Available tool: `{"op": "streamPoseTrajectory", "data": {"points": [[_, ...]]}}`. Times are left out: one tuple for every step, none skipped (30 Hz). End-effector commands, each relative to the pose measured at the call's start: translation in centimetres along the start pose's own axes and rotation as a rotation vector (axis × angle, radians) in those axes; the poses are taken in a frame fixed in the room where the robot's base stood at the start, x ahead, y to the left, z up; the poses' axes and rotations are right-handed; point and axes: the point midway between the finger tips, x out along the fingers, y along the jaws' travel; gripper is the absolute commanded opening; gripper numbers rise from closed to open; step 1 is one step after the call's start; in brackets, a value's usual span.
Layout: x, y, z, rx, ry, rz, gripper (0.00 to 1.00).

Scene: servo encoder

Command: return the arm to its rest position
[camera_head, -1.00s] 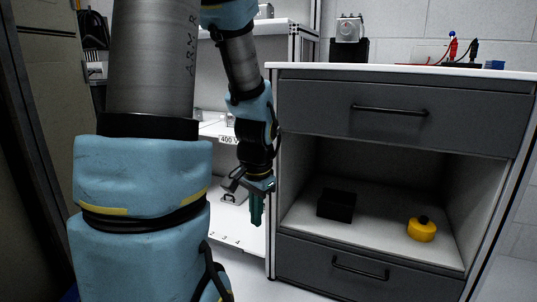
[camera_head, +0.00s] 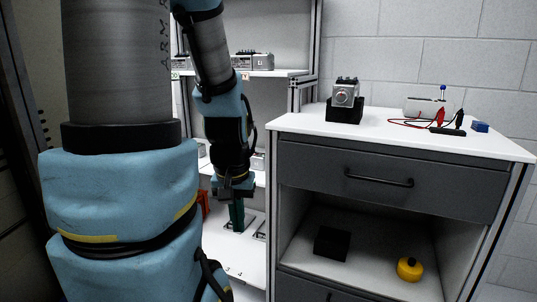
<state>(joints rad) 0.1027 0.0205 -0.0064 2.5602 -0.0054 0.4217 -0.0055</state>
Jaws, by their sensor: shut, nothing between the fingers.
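My arm (camera_head: 212,50) hangs down in the left half of the head view, with its blue and grey links in front of the shelf rack. My gripper (camera_head: 238,218) points downward at the lower end of the arm, left of the cabinet. Its greenish fingers are together with nothing held between them. It hangs in front of the lower shelf, apart from the cabinet's left side.
A grey cabinet (camera_head: 330,158) stands at right. On its top are a metal device in a black holder (camera_head: 345,103), red and black leads (camera_head: 438,118) and a blue block (camera_head: 480,127). Its open bay holds a black box (camera_head: 332,242) and a yellow round object (camera_head: 409,268). Shelves (camera_head: 275,73) stand behind.

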Motion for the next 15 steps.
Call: {"op": "streamPoseTrajectory", "data": {"points": [[-3.4, 0.0, -0.5, 0.000, 0.000, 0.000, 0.00], [-4.3, 0.0, -0.6, 0.000, 0.000, 0.000, 0.00], [-5.6, 0.0, -0.8, 0.001, 0.000, 0.000, 0.00], [-6.5, 0.0, -0.9, 0.001, 0.000, 0.000, 0.00], [-7.5, 0.0, -1.1, 0.001, 0.000, 0.000, 0.00], [-8.7, 0.0, -1.2, 0.001, 0.000, 0.000, 0.00], [-9.7, 0.0, -1.4, 0.001, 0.000, 0.000, 0.00], [-10.6, 0.0, -1.5, 0.001, 0.000, 0.000, 0.00], [-11.7, 0.1, -1.6, 0.001, 0.000, 0.000, 0.00], [-12.5, 0.1, -1.8, 0.001, 0.000, 0.000, 0.00], [-13.2, 0.1, -1.9, 0.001, 0.000, 0.000, 0.00], [-14.1, 0.1, -2.0, 0.001, 0.000, 0.000, 0.00], [-14.6, 0.1, -2.0, 0.001, 0.000, 0.000, 0.00], [-15.1, 0.1, -2.1, 0.001, 0.000, 0.000, 0.00], [-15.7, 0.1, -2.2, 0.001, 0.000, 0.000, 0.00]]}}
